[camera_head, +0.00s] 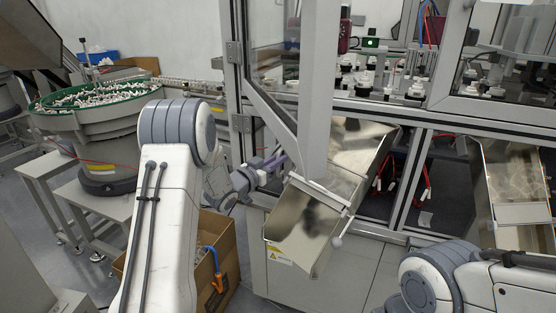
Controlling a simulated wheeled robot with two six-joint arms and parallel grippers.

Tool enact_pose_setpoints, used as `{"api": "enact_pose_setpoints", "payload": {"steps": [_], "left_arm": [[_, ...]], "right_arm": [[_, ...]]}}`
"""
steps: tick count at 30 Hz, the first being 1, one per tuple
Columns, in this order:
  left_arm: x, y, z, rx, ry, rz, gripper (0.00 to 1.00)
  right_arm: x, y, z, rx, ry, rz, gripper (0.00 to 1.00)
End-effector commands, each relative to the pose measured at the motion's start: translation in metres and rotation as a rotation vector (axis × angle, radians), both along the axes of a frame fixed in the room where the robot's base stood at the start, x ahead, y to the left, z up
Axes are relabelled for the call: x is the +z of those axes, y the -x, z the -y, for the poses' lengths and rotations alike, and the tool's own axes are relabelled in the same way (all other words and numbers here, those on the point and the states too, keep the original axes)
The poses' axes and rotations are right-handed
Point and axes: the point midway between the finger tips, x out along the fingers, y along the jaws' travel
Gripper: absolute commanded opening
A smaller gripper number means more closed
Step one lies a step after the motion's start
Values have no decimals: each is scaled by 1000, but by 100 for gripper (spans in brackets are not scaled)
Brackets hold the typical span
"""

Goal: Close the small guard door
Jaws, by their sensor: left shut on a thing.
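The small guard door (318,90) is a clear panel in a grey aluminium frame. It hangs on hinges at its left side and stands swung out from the machine towards me. My left gripper (278,163) is at the lower part of the door, behind my arm's wrist, and is shut on it. The exact spot of the grip is small and partly hidden. My right arm shows at the lower right, but its gripper is out of view.
A sheet-metal chute (297,228) juts out below the door, with another chute (516,180) at the right. A green-rimmed feeder bowl (100,122) full of white parts stands at the left. A cardboard box (222,237) sits on the floor beside the machine.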

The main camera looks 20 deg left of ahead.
Motion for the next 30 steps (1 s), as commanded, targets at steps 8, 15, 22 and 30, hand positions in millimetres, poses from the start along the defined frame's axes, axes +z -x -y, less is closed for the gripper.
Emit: {"api": "enact_pose_setpoints", "payload": {"steps": [8,15,22,30], "left_arm": [[1,0,1,-3,0,2,0],[0,-15,6,-4,-1,4,0],[1,-16,6,-2,0,3,0],[1,-16,5,-1,0,2,45]], "right_arm": [[0,0,0,0,0,0,50],[-6,0,0,0,0,0,50],[-5,0,0,0,0,0,50],[-5,0,0,0,0,0,50]]}}
